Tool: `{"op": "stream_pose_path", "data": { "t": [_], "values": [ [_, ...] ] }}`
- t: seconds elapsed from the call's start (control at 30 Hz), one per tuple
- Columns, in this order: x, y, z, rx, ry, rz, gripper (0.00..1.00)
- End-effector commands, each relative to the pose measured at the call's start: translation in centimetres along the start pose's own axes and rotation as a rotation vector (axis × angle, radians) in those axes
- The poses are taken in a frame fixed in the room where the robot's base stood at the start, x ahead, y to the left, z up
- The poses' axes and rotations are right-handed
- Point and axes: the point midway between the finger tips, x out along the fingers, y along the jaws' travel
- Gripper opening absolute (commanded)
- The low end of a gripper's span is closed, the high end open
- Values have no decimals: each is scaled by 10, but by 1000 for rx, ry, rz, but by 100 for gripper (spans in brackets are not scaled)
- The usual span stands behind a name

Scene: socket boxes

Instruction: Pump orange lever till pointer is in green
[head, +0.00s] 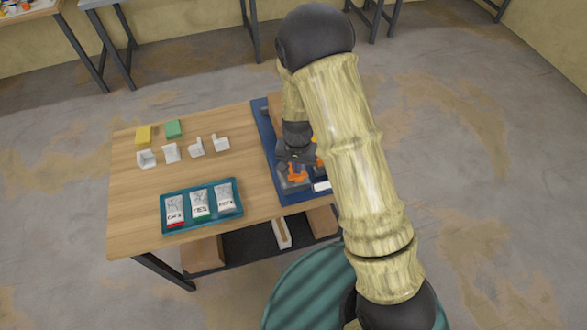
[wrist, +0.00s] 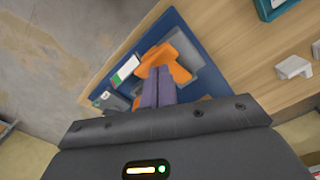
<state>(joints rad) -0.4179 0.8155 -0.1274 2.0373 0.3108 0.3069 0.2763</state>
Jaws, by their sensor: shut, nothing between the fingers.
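The orange lever (head: 297,173) sits on a grey base on the blue board (head: 262,124) at the table's right side. In the wrist view the lever (wrist: 178,68) shows as an orange piece just past my fingertips. My gripper (wrist: 160,72) is shut with nothing held, its two purple fingers together over the near part of the lever; I cannot tell whether they touch it. In the head view my gripper (head: 292,160) is partly hidden by my arm. A white gauge face (wrist: 126,68) with a green patch lies beside the lever; its pointer is too small to read.
A teal tray (head: 163,216) with several labelled packets stands at the table's front left. Several small white parts (head: 170,153), a yellow block (head: 143,135) and a green block (head: 173,129) lie behind it. Bare wood (head: 245,155) lies between them and the blue board.

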Motion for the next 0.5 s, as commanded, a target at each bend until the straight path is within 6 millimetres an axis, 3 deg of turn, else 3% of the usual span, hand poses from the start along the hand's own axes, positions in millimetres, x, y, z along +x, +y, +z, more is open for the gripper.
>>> {"op": "stream_pose_path", "data": {
  "t": [0.5],
  "values": [
    [32,0,0,1,1,0,0]
  ]
}}
